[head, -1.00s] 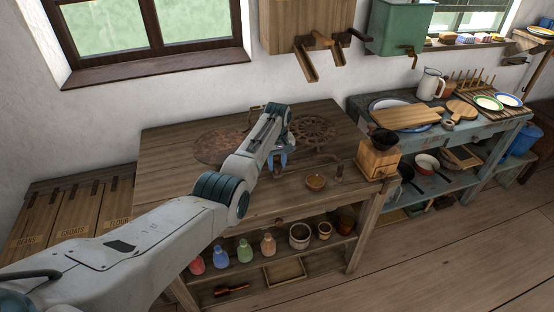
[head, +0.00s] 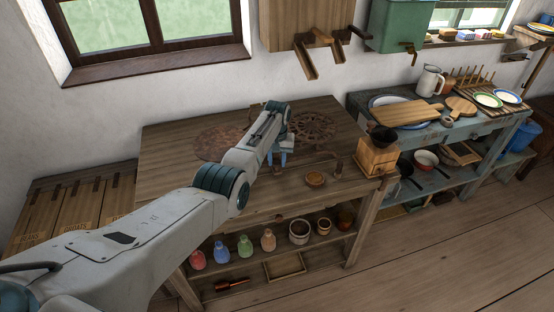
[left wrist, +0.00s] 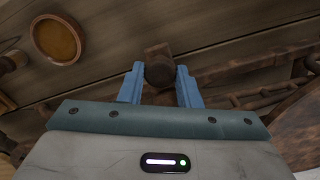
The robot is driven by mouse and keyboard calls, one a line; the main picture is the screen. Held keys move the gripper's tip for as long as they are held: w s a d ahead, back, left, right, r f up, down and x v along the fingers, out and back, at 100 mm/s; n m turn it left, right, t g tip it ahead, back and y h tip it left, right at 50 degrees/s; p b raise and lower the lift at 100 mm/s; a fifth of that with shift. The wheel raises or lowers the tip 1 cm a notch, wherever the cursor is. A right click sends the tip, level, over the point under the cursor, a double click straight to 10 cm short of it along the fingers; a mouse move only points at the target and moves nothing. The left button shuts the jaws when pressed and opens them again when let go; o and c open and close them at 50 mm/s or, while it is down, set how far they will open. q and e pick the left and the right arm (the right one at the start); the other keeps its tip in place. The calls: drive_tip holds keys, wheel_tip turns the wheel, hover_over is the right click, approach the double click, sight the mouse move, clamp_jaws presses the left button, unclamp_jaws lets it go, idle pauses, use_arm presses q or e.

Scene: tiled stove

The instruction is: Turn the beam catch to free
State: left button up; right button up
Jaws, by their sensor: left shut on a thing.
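My left gripper (head: 280,156) is over the near middle of the wooden table, between two dark round plates. In the left wrist view its two blue fingers stand on either side of a dark brown knob (left wrist: 160,72), which I take to be the beam catch. The gripper is shut on this knob. My right gripper is not in view.
Bottles and pots fill the shelf below. The table's left part is clear.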

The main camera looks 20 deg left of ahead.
sight(277, 162)
use_arm(q)
drive_tip(key=shift+w+r, duration=0.1)
drive_tip(key=shift+r, duration=0.05)
drive_tip(key=o, duration=1)
drive_tip(key=shift+c, duration=0.2)
wheel_tip(277, 162, up, 11)
drive_tip(key=b, duration=0.1)
